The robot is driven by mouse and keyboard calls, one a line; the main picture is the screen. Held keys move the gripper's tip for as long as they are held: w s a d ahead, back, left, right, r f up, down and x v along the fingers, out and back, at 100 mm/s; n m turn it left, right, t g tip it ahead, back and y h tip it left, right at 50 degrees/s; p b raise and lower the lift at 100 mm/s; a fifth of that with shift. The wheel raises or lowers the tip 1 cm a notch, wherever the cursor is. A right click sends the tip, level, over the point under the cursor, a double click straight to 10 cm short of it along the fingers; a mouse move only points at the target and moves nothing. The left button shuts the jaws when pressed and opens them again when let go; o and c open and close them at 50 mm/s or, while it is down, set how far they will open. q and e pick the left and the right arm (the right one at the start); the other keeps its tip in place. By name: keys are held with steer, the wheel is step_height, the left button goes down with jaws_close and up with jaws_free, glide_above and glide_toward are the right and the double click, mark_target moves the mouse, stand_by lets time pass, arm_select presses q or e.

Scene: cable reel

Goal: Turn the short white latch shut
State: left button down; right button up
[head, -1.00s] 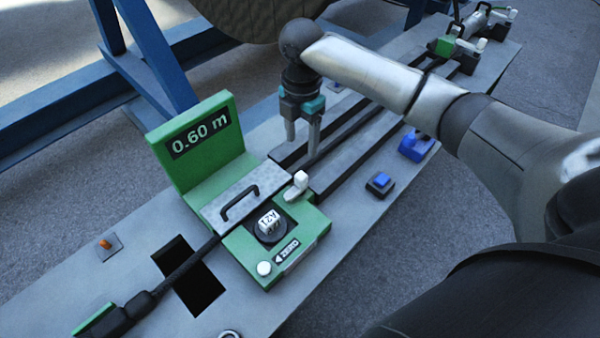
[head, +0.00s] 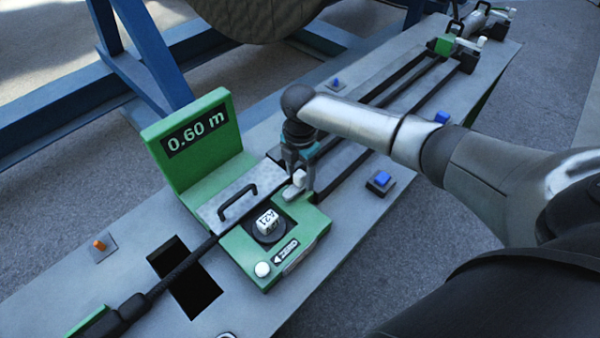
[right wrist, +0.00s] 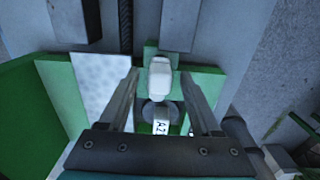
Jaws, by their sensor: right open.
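The short white latch (head: 298,180) stands at the back right corner of the green measuring unit (head: 315,225), beside the grey hinged plate (head: 240,192) with its black handle. My right gripper (head: 301,188) is low over the latch, open, with its fingers on either side. In the right wrist view the latch (right wrist: 160,78) lies ahead between the two open fingers (right wrist: 160,85); I cannot tell whether either finger touches it. My left gripper is not in view.
A green display (head: 195,140) reading 0.60 m stands behind the plate. A black cable (head: 170,278) runs past a dark rectangular opening (head: 205,300). A white lettered dial (head: 268,222) and a blue button (head: 381,181) are close by. Dark rails run to the back right.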

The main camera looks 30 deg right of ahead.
jaws_close()
stand_by(0.3)
stand_by(0.3)
steer(key=m+p, duration=0.1)
steer(key=p, duration=0.1)
steer(key=m+p, duration=0.2)
steer(key=shift+r+m, duration=0.2)
steer(key=shift+m, duration=0.1)
steer(key=m+p, duration=0.3)
steer(key=shift+m, duration=0.3)
steer(key=m+p, duration=0.3)
steer(key=m, duration=0.2)
steer(key=m+p, duration=0.2)
steer(key=m, duration=0.3)
steer(key=shift+f+m, duration=0.15)
steer(key=shift+m, duration=0.15)
jaws_free()
